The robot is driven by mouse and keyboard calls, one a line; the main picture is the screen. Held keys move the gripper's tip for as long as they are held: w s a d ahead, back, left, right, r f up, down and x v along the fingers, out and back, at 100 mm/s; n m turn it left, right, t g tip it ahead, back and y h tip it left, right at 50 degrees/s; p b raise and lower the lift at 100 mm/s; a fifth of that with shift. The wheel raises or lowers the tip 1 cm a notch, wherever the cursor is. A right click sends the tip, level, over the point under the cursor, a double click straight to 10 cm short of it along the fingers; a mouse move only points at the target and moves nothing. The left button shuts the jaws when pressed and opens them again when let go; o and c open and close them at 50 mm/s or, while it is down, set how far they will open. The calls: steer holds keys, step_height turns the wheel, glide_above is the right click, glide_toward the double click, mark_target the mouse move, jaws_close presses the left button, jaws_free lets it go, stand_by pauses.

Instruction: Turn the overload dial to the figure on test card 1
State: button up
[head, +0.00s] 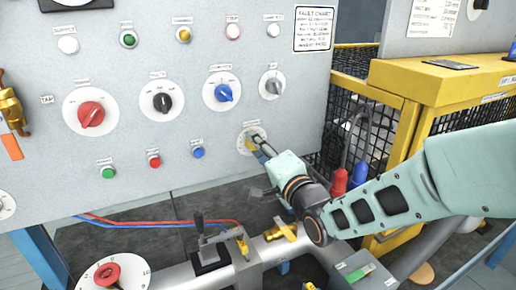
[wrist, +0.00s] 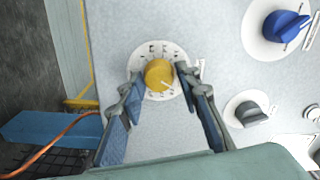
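A small dial with a yellow knob (wrist: 159,74) on a round white scale sits low on the grey panel. In the head view its scale (head: 246,132) is partly hidden by my gripper (head: 262,151). My gripper (wrist: 160,79) has its fingers spread, one on each side of the yellow knob, with a gap seen on both sides. A white mark on the knob points to the lower right in the wrist view. The scale figures and dial label are too small to read. I cannot make out which sheet, if any, is test card 1.
Red (head: 91,114), black (head: 162,101), blue (head: 224,92) and grey (head: 271,84) dials sit above. Push buttons (head: 198,152) lie left. A printed chart (head: 314,28) hangs upper right. A yellow frame (head: 430,85) stands right; pipework with a lever (head: 203,238) lies below.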

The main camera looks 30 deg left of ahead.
steer(key=shift+o, duration=1)
steer(key=v, duration=0.7)
steer(key=shift+d, duration=0.3)
